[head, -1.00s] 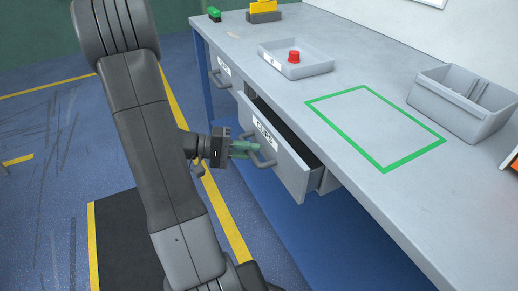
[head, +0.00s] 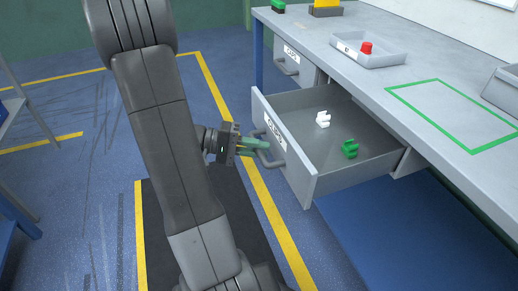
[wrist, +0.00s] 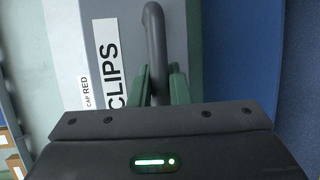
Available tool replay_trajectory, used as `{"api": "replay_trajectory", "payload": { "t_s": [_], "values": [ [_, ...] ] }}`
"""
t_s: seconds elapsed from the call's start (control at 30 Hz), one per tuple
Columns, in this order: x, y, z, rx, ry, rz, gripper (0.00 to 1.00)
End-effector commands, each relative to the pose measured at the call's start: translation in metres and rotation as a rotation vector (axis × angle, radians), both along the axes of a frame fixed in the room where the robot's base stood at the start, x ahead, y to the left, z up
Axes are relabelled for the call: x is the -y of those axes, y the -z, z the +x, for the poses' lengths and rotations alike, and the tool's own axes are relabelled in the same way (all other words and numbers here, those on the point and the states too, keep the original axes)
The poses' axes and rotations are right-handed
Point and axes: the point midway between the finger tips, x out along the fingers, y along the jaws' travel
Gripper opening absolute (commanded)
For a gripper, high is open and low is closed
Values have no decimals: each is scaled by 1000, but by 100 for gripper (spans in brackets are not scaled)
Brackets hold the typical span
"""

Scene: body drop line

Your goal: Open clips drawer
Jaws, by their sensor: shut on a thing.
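The clips drawer (head: 308,187) is pulled well out from under the grey workbench, its inside open to view in the head view. A white clip (head: 323,119) and a green clip (head: 350,149) lie on its floor. Its front carries a CLIPS label, which also shows in the wrist view (wrist: 112,62), and a grey bar handle (head: 266,157). My gripper (head: 255,147) is shut on the handle with its green fingers. In the wrist view the handle (wrist: 156,45) runs down between the two fingers (wrist: 161,84).
A second drawer (head: 290,62) to the left is shut. On the workbench top (head: 410,65) stand a shallow tray (head: 385,57) with a red piece (head: 366,47), a green outlined rectangle and a grey bin (head: 504,90) at the right edge.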

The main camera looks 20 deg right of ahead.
Motion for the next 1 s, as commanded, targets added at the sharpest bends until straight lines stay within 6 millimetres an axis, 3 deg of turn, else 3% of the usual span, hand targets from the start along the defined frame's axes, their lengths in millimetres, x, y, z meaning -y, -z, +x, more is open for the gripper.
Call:
{"api": "replay_trajectory", "payload": {
  "t_s": [0.43,0.47,0.57,0.87,1.0],
  "values": [
    [-1,0,0,0,0,1,0],
    [0,0,0,0,0,1,20],
    [0,0,0,0,0,1,38],
    [-1,0,1,0,0,0,38],
    [-10,-3,4,1,-3,0,38]
  ]
}}
